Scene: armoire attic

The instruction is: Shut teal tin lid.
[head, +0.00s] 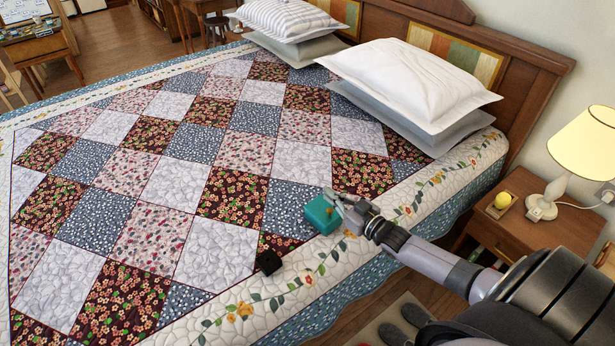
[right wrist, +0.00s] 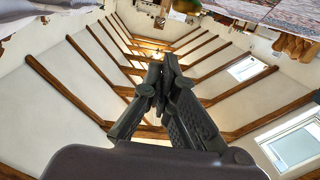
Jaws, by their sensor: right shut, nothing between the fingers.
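The teal tin (head: 320,215) sits on the patchwork bed near its front right edge in the head view. I cannot tell for sure how its lid stands, as the tin is small and partly covered. My right gripper (head: 336,201) reaches in from the right, its fingers at the tin's upper right side. I cannot tell whether they touch it. In the right wrist view the fingers (right wrist: 157,80) are together with nothing between them, and no tin shows there. My left gripper is not in view.
White pillows (head: 410,85) rest by the headboard (head: 475,45). A nightstand (head: 530,215) with a lamp (head: 585,145) and yellow ball (head: 503,200) stands right. Most of the quilt is clear.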

